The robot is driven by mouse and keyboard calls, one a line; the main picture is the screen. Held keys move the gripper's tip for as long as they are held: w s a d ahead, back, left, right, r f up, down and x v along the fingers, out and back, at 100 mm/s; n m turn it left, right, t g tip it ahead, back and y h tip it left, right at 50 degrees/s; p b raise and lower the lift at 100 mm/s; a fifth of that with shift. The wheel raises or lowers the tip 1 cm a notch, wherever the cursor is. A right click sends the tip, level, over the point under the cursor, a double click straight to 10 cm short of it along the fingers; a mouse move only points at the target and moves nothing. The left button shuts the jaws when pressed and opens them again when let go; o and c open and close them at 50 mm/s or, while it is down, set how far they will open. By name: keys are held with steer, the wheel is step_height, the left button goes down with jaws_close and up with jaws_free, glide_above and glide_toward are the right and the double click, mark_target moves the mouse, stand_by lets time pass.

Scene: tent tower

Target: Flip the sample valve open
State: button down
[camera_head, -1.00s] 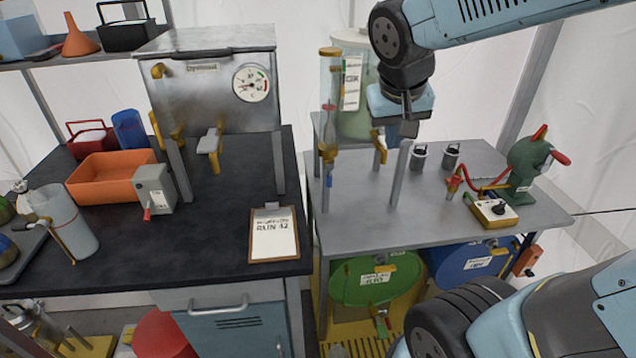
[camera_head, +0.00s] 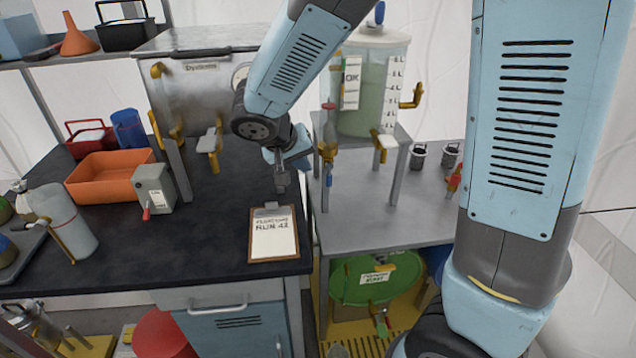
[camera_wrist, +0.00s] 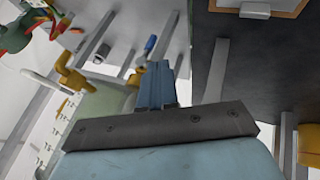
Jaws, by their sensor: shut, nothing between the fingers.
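Several valves are in view, and I cannot tell from a label which is the sample valve. The steel tank (camera_head: 205,85) has a yellow valve with a pale lever (camera_head: 208,142) on its front. The green-liquid tank (camera_head: 365,90) has a yellow valve with a white lever (camera_head: 384,143) low on its side. A slim tube (camera_head: 328,110) beside it ends in a yellow fitting with a blue tip (camera_head: 328,178). My gripper (camera_head: 282,186) is shut and empty above the dark bench's right edge, left of that tube. Its blue fingers (camera_wrist: 157,82) show in the wrist view.
A clipboard (camera_head: 273,235) lies on the dark bench (camera_head: 225,215) below my gripper. A grey box with a red lever (camera_head: 153,188) and an orange bin (camera_head: 105,178) stand to the left. Two small grey pots sit on the grey table (camera_head: 350,210). A green drum (camera_head: 362,285) is underneath.

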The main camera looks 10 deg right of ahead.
mark_target(329, 176)
steer(key=a+f, duration=0.1)
steer(key=a, duration=0.1)
steer(key=a+f, duration=0.1)
steer(key=shift+w+a+f, duration=0.2)
steer(key=shift+w+f, duration=0.05)
steer(key=shift+f, duration=0.05)
steer(key=w+d+f, duration=0.5)
steer(key=d+f, duration=0.3)
steer(key=shift+w, duration=0.2)
stand_by(0.3)
steer(key=shift+a, duration=0.25)
